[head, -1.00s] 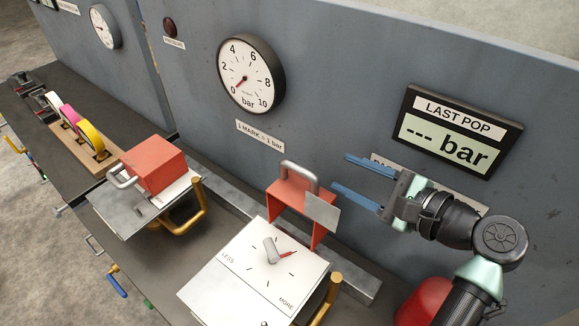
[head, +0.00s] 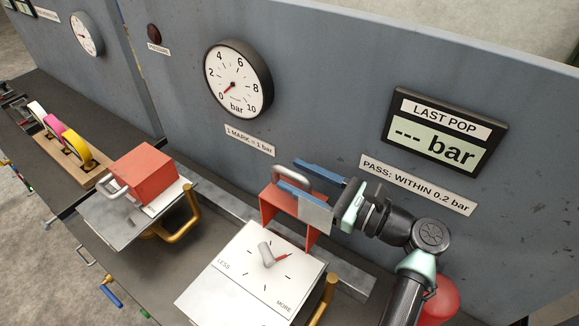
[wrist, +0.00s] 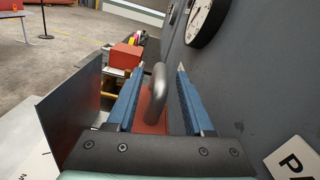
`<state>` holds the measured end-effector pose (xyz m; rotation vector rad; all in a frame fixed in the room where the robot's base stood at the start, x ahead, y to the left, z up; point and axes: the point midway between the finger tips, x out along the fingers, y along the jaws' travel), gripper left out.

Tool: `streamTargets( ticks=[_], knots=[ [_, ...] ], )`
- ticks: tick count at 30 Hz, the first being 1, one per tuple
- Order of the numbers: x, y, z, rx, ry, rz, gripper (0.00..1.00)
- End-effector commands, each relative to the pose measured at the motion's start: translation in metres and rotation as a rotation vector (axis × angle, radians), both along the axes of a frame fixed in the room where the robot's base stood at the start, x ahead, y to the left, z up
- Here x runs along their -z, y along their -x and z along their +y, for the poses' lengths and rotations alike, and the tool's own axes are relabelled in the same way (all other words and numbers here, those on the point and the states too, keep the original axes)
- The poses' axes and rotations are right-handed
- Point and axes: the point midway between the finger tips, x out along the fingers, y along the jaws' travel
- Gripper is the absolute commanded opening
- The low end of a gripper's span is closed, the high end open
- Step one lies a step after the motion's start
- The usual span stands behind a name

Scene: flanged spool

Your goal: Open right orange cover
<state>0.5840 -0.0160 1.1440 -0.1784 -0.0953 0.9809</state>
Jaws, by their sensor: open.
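The right orange cover (head: 271,203) stands raised on edge behind the white dial plate (head: 233,272), its side walls hanging down and the dial knob (head: 265,254) uncovered. A grey handle (head: 293,177) arches from the cover's top; a grey plate (head: 316,214) sits at its right side. My gripper (head: 286,168) is open with its blue fingers around the handle. In the wrist view the handle (wrist: 158,92) lies between the two fingers of my gripper (wrist: 159,69), with gaps visible on both sides. The orange cover (wrist: 150,128) shows below the handle, partly hidden by the fingers.
The left orange cover (head: 144,172) is down on its own plate. Brass pipes (head: 328,298) stand beside the plates. The grey wall with the pressure gauge (head: 238,80) and LAST POP display (head: 443,133) rises close behind my gripper.

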Motion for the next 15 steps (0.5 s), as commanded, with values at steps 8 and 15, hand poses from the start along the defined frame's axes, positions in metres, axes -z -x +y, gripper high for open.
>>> streamTargets(
  ticks=[8,15],
  knots=[
    [0.000,-0.013,0.019,0.000,0.001,-0.001,0.52],
    [0.000,-0.013,0.019,0.001,0.001,-0.002,0.52]
  ],
)
